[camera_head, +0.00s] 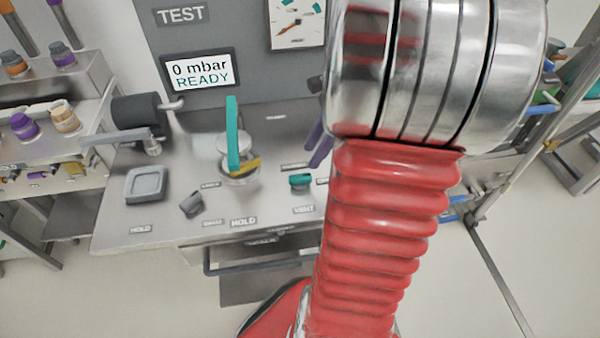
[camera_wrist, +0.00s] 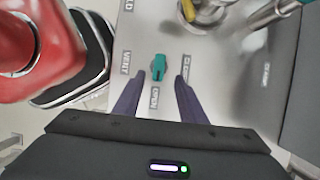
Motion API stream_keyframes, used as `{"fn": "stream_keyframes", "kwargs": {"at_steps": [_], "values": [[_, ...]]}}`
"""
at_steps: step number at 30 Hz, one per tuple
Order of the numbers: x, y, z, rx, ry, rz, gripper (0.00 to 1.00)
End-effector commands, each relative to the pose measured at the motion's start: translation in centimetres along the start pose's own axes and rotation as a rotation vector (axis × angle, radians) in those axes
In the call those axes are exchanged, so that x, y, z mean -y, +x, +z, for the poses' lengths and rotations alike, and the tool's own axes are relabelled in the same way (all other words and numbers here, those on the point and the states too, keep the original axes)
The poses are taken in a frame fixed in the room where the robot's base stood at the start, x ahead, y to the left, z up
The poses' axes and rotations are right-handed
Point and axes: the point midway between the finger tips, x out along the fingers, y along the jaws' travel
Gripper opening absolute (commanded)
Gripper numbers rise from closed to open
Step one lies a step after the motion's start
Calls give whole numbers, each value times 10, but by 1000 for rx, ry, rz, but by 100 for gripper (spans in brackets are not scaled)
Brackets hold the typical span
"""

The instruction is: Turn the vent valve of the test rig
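The vent valve is a small teal knob (camera_head: 300,181) on the sloping grey panel of the test rig, above the VENT label. It also shows in the wrist view (camera_wrist: 158,68), between the VENT label and another label, with OPEN printed closer to my gripper. My gripper (camera_wrist: 159,78) has two purple fingers spread apart, one on each side of the knob's line. The fingertips look just short of the knob or above it; contact cannot be told. In the head view my arm hides most of the gripper; only a purple finger (camera_head: 319,146) shows.
A display (camera_head: 201,74) reads 0 mbar READY, with a dial gauge (camera_head: 297,22) beside it. Left of the knob stand a teal lever (camera_head: 232,135) over a round metal fitting, a dark knob (camera_head: 191,204) and a square grey button (camera_head: 146,184). A shelf (camera_head: 55,85) with coloured parts is at far left.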

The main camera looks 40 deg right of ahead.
Motion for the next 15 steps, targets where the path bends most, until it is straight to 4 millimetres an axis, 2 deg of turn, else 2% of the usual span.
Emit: {"fn": "stream_keyframes", "kwargs": {"at_steps": [9, 15], "values": [[-1, 51, 0, 1, 0, 4, 38], [0, 77, 0, 1, 1, 2, 38]]}}
